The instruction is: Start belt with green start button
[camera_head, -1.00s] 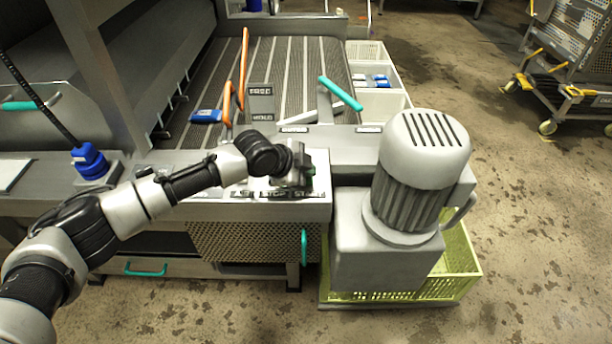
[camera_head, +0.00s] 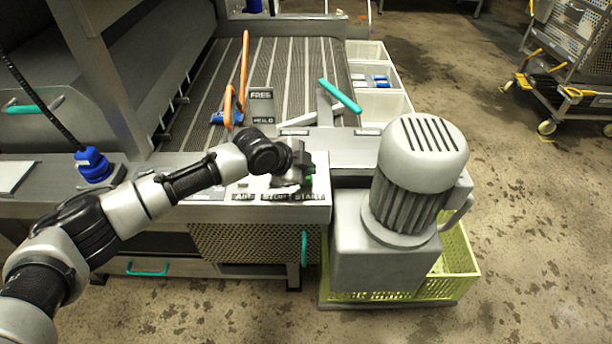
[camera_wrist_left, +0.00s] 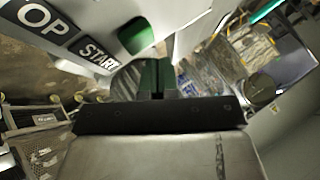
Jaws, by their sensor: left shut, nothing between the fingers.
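The green start button (camera_wrist_left: 135,36) shows in the left wrist view beside the START label (camera_wrist_left: 97,54). In the head view, a little green (camera_head: 310,181) shows at my gripper's right edge on the control panel (camera_head: 322,168); most of the button area is hidden by the gripper. My left gripper (camera_head: 302,178) is over the panel's right end. In the wrist view its fingers (camera_wrist_left: 157,78) are together and empty, just below the button in the picture. I cannot tell whether they touch it. The slatted belt (camera_head: 290,75) lies behind the panel. My right gripper is not in view.
A large grey motor (camera_head: 421,150) stands right of the panel above a yellow-green crate (camera_head: 462,262). A FREE/HELD sign (camera_head: 261,104) and orange bars (camera_head: 243,68) stand over the belt. A blue packet (camera_head: 217,117) lies on it. White bins (camera_head: 385,102) line its right side.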

